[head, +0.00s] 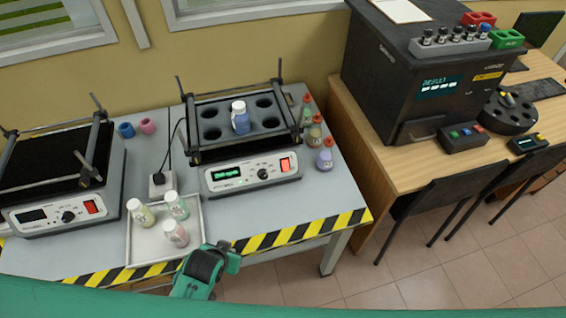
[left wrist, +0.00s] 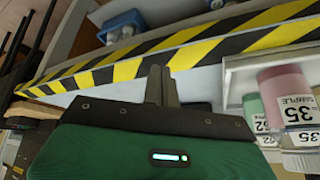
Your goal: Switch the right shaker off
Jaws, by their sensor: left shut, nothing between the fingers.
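My right gripper is in neither view.
A left shaker (head: 45,217) has a dark display. A tray (head: 152,246) with three sample bottles lies left of my gripper. Small capped bottles (head: 325,158) stand right of the right shaker. A white socket block (head: 159,186) stands between the shakers. Free table lies before the right shaker.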

